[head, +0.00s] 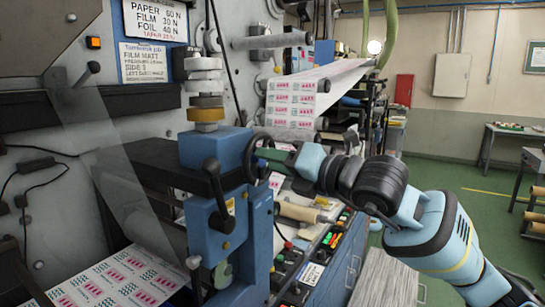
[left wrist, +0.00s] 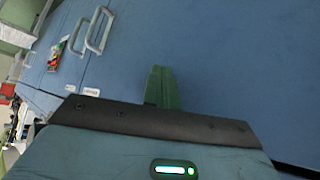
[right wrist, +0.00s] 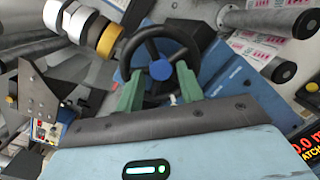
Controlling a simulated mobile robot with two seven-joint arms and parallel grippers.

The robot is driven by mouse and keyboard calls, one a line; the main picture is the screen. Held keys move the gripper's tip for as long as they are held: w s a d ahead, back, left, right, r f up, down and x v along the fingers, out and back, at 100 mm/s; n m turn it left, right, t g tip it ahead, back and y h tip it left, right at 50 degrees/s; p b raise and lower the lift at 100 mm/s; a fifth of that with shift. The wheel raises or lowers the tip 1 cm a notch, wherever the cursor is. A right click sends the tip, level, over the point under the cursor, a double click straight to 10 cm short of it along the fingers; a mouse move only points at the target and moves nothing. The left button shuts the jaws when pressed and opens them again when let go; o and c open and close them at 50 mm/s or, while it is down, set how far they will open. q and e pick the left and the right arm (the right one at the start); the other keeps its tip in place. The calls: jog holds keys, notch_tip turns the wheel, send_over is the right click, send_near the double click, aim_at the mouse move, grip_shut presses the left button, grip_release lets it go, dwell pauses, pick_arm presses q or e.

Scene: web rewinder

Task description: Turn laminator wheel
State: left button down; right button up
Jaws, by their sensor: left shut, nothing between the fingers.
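The laminator wheel is a black spoked handwheel (right wrist: 127,55) with a blue hub. In the head view the wheel (head: 249,157) shows at a steep angle beside a blue block. My right gripper (head: 268,155) is right at the wheel. In the right wrist view its green fingers (right wrist: 158,80) are wide apart, at the left and right of the wheel's lower rim. I cannot tell whether they touch the rim. My left gripper (left wrist: 161,88) has its green fingers together and empty, in front of a blue cabinet face. It is outside the head view.
A column of white and gold rollers (head: 205,90) stands left of the wheel. A black lever (head: 218,185) sticks out in front of the blue block. A button panel (head: 310,255) lies below my right arm. Printed web (head: 290,105) runs behind.

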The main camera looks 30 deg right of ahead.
jog(key=shift+w+a, duration=0.3)
jog(key=shift+w, duration=0.3)
jog(key=shift+c, duration=0.3)
jog(key=c, duration=0.6)
jog(key=shift+f, duration=0.1)
